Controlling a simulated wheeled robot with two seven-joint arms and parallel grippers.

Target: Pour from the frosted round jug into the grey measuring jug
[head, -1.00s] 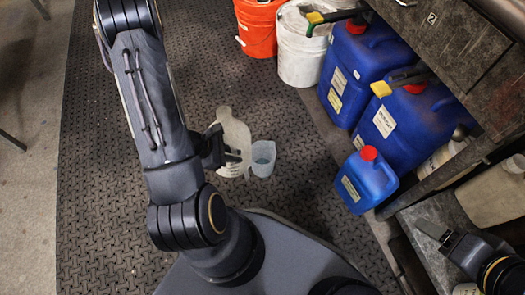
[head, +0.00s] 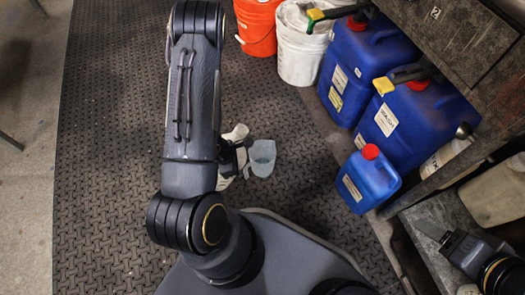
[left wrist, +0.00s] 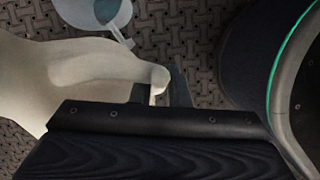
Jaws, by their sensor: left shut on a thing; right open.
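The frosted round jug (head: 237,133) is a pale, translucent jug, mostly hidden behind my left arm in the head view. In the left wrist view its pale body (left wrist: 25,80) fills the left side, and its handle runs right into my left gripper. My left gripper (head: 240,160) is shut on that handle; its fingers (left wrist: 165,90) show in the left wrist view. The grey measuring jug (head: 263,160) stands on the floor just right of the frosted jug. It shows cut off at the top of the left wrist view (left wrist: 122,18), bluish inside. My right gripper (head: 432,235) is open and empty at lower right.
The floor is a dark patterned mat (head: 110,190), clear left of my arm. An orange bucket (head: 258,25) and a white bucket (head: 301,55) stand behind. Blue canisters (head: 368,180) line the right side, beside a dark bench (head: 455,40).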

